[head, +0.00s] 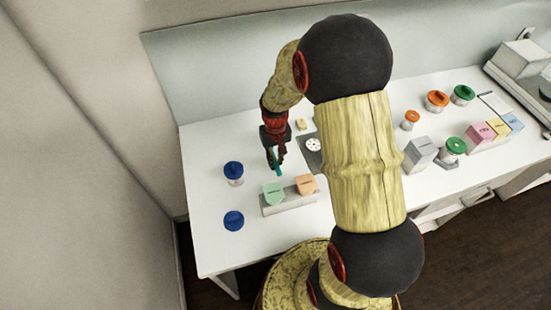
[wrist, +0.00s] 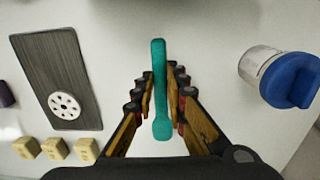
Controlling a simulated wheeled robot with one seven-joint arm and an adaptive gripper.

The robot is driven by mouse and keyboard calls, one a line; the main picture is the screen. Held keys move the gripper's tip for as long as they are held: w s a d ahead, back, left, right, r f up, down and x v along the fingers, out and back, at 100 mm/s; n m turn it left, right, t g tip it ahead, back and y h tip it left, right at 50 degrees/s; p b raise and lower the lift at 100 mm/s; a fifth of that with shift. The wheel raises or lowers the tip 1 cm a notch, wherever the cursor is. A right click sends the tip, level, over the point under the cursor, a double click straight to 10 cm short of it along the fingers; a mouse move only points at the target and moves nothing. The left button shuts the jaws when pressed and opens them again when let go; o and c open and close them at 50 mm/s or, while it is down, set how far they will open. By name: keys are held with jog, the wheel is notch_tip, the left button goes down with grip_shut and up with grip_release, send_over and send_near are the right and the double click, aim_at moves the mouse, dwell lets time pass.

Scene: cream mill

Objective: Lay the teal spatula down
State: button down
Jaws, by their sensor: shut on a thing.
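The teal spatula (wrist: 160,90) is between the fingers of my gripper (wrist: 162,92) in the wrist view, its long axis running up and down the picture. My gripper is shut on it. In the head view the gripper (head: 275,158) is over the left part of the white table, and a small teal piece of the spatula (head: 278,169) shows below the fingers. I cannot tell whether the spatula touches the table.
A jar with a blue lid (wrist: 285,78) stands right of the gripper in the wrist view. A dark board with a white disc (wrist: 58,85) and several cream blocks (wrist: 55,148) lie left. A rack with green and orange blocks (head: 289,203) and a blue lid (head: 233,220) are nearer.

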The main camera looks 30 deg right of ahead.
jog(key=shift+f+b, duration=0.35)
jog(key=shift+f, duration=0.6)
dwell(0.6)
jog(key=c, duration=1.7)
grip_release()
notch_tip(320, 180, up, 12)
jog(key=shift+w, duration=0.1)
